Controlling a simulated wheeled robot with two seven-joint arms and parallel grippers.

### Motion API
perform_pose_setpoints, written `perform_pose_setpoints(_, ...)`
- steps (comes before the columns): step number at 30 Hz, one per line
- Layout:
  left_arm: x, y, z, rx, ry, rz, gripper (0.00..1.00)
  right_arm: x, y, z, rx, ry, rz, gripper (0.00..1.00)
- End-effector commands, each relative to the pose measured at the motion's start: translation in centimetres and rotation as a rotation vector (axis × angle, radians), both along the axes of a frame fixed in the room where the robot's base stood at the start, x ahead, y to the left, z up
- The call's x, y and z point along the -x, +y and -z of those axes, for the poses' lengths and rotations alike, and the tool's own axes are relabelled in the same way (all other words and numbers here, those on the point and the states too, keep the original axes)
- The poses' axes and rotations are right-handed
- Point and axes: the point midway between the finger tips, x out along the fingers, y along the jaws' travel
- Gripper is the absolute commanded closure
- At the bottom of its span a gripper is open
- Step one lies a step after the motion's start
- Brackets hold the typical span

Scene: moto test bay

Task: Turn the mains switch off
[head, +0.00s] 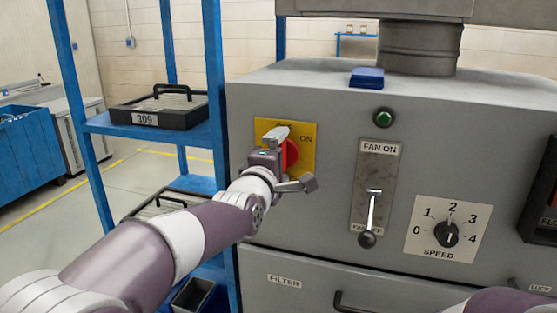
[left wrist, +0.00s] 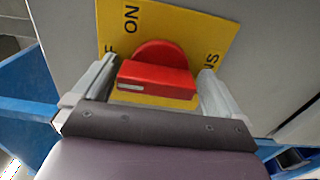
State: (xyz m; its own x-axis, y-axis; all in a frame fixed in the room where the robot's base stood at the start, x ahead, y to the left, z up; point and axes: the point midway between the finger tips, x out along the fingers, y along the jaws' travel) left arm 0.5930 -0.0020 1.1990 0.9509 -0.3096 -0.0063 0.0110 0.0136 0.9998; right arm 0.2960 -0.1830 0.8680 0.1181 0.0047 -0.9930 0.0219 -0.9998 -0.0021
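The mains switch is a red knob (head: 290,154) with a bar handle on a yellow plate (head: 308,128) on the grey cabinet's front. My left gripper (head: 289,159) is at the knob, its fingers spread. In the left wrist view, the red knob (left wrist: 156,79) sits between the fingers (left wrist: 158,70), one at each end of the bar; whether they touch it I cannot tell. A white mark on the bar is at the end toward the partly hidden label ending in F; "ON" lies above it there. My right gripper is out of view.
Right of the switch are a fan lever (head: 372,212), a green button (head: 383,118) and a speed dial (head: 446,234). A blue rack (head: 216,90) with a black case (head: 160,108) stands left. A drawer handle (head: 350,303) is below.

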Motion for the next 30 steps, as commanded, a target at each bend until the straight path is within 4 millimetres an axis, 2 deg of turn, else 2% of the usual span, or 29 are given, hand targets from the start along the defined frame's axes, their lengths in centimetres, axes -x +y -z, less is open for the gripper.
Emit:
perform_pose_setpoints(5, 1.4, 0.5, 0.0, 0.001, -0.004, 0.0, 0.0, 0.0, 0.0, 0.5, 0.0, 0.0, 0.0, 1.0)
perform_pose_setpoints(15, 9.2, 3.0, 0.2, 0.0, -0.001, 0.001, 0.0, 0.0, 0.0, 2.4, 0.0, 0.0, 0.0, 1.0)
perform_pose_setpoints(18, 10.8, 3.5, 0.1, 0.001, 0.001, 0.001, 0.0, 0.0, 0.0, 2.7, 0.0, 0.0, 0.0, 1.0)
perform_pose_setpoints(23, 12.0, 3.9, 0.1, -0.001, 0.002, 0.001, 0.0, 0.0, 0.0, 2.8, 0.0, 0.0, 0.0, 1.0)
perform_pose_setpoints(30, 12.1, 3.9, 0.0, -0.001, 0.002, 0.0, 0.0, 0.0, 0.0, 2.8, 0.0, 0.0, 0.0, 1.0)
